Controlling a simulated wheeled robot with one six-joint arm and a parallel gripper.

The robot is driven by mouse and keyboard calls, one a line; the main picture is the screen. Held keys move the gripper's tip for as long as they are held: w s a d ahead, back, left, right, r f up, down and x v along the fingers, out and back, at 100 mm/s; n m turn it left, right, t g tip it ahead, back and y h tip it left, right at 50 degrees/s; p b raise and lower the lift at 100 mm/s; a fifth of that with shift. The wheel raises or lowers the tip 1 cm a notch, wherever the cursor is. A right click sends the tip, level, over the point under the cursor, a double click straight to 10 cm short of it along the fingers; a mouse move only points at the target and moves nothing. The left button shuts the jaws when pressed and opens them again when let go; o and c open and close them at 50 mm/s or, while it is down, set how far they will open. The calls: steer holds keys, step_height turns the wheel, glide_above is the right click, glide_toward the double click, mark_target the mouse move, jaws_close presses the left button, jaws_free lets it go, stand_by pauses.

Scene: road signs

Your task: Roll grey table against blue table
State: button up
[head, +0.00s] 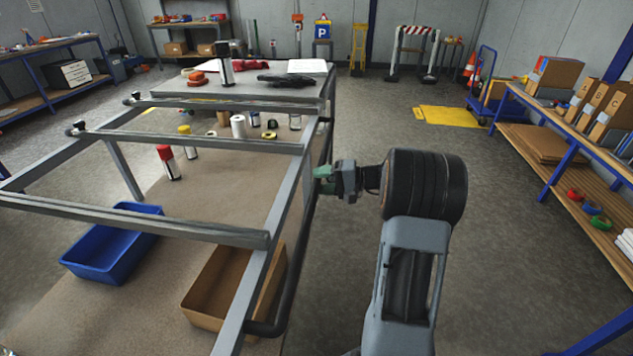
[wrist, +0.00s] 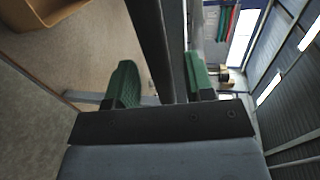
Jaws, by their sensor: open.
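The grey table (head: 240,88) is a grey metal frame with a grey top at its far end and a brown lower shelf (head: 110,300). A dark bar (head: 305,215) runs along its right side. My gripper (head: 322,180) is at this bar, its green fingers partly hidden by the frame. In the wrist view my gripper (wrist: 163,82) is open, with the dark bar (wrist: 152,40) between its fingers; whether they touch it I cannot tell. A blue-framed table (head: 555,135) with a wooden top stands at the right. Another blue-framed table (head: 50,48) stands far left; a third (head: 185,24) is at the back.
The lower shelf carries a blue bin (head: 112,243), a brown box (head: 232,283) and several spray cans. Tools lie on the grey top. A blue trolley (head: 485,80), a yellow floor plate (head: 452,116) and a striped barrier (head: 415,45) are farther back. Floor between the grey and right-hand tables is clear.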

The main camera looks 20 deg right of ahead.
steer(key=shift+x, duration=1)
jaws_close()
